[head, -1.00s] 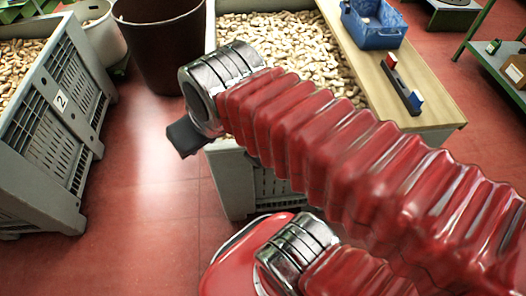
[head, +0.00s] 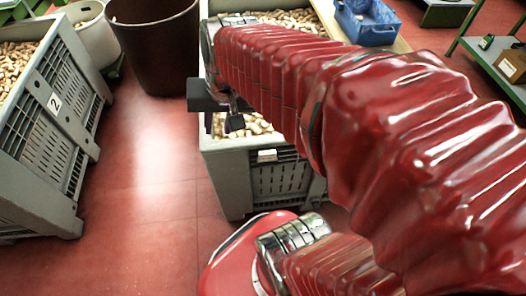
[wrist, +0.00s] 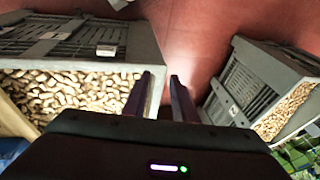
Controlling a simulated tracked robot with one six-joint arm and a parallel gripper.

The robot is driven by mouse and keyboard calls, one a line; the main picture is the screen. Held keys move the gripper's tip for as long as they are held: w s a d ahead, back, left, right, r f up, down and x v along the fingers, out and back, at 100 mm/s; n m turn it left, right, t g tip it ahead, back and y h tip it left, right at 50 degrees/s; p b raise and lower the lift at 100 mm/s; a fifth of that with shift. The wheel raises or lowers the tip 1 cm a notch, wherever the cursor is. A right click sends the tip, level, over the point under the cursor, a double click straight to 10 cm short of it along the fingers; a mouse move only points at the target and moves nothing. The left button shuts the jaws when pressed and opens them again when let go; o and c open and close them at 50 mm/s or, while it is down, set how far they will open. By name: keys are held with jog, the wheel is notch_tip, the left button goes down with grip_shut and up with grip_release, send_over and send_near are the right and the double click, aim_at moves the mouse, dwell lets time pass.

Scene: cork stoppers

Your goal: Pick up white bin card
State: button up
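A small white card (head: 267,155) sits on the upper front wall of the middle grey bin (head: 238,180). A pale card (wrist: 106,50) on the left bin in the wrist view appears to be the same one. Another white card (head: 55,103), marked "2", is on the side of the left grey bin (head: 40,150). My gripper (head: 232,122) is above the front rim of the middle bin, up and left of its card, and partly hidden by my arm. In the wrist view its two dark fingers (wrist: 160,76) stand apart with nothing between them.
Cork stoppers (head: 262,124) fill the middle bin. A brown tub (head: 155,45) and a white bucket (head: 92,35) stand behind. A blue crate (head: 368,25) sits at the back right. Red floor (head: 140,190) is clear between the bins.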

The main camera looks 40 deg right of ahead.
jog(key=w+d+f+m+g+y, duration=0.1)
jog(key=d+f+m+g+y, duration=0.1)
jog(key=d+f+m, duration=0.8)
jog(key=m+t+y, duration=0.1)
jog(key=m+y, duration=0.1)
jog(key=m, duration=0.6)
send_near(270, 151)
notch_tip(270, 151, up, 3)
jog(key=shift+s+d, duration=0.25)
jog(key=shift+d, duration=0.15)
jog(key=shift+h, duration=0.3)
jog(key=shift+x, duration=4.25)
jog(key=shift+a, duration=0.1)
jog(key=shift+x, duration=2.6)
jog(key=shift+s+a, duration=0.1)
jog(key=shift+s, duration=0.05)
